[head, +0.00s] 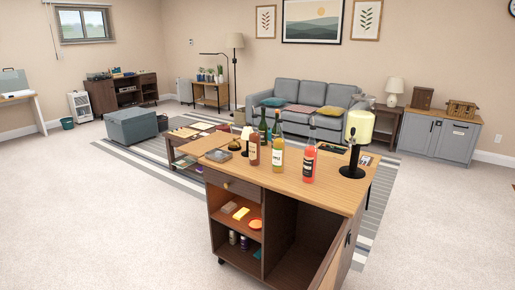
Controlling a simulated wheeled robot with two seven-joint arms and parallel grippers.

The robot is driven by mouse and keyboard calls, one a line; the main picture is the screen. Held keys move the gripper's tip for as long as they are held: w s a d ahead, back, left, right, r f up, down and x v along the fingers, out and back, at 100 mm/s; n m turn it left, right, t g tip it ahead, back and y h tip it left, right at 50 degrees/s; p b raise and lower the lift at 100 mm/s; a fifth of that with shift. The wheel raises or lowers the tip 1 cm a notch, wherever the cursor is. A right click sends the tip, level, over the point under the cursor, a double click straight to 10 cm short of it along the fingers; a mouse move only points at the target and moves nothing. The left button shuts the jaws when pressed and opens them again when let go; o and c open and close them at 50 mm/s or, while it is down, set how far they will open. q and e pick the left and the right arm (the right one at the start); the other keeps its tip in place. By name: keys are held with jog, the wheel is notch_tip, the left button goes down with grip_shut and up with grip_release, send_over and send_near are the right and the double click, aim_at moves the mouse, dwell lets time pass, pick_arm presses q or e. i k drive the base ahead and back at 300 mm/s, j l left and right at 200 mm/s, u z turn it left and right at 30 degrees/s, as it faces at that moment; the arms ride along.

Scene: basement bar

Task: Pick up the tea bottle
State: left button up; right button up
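Several bottles stand upright, grouped on the wooden top of a bar cart (335,185) in the head view. They are a red-brown bottle (254,150) with a pale label, a yellow bottle (278,158), a pink-red bottle (310,160) with a dark neck, and dark green bottles (263,128) behind. The labels are too small to read, so I cannot tell which one is the tea bottle. Neither of my grippers shows in the head view.
Below are open shelves with small items. A low table (181,150) stands behind the cart. Carpet (90,220) is clear on the left.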

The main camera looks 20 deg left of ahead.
aim_at(254, 137)
jog(key=i+j, duration=0.45)
jog(key=j, duration=0.15)
jog(key=i+j, duration=0.4)
jog(key=j, duration=0.15)
